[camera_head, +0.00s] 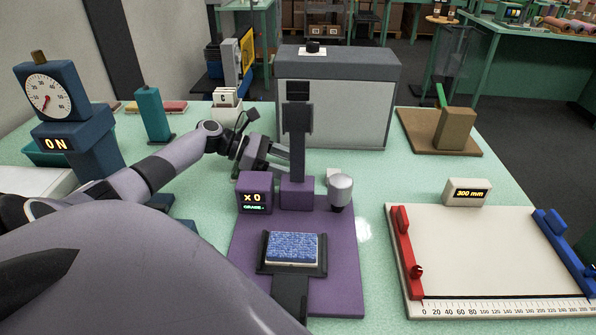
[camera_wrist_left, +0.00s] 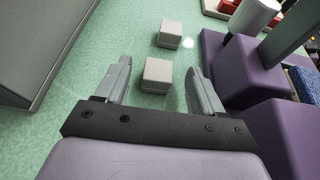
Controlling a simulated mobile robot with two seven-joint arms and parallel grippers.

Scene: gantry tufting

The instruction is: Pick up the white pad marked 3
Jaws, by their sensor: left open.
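My left gripper (camera_head: 283,156) reaches over the green table behind the purple stand; it also shows in the left wrist view (camera_wrist_left: 159,65). It is open with nothing held. In the wrist view a small whitish pad (camera_wrist_left: 157,76) lies on the table, framed between the two fingers; I cannot tell its height against the fingertips. A second similar pad (camera_wrist_left: 171,34) lies a little beyond it. No number is readable on either, so I cannot tell which is marked 3. In the head view a pale pad edge (camera_head: 332,174) shows behind the grey cylinder. My right gripper is not in view.
The purple stand (camera_head: 345,285) with its post and grey cylinder (camera_head: 340,190) is close to the gripper and holds a blue textured pad (camera_head: 293,247). A large grey cabinet (camera_head: 340,105) stands behind. A white measuring board (camera_head: 490,255) lies at the right.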

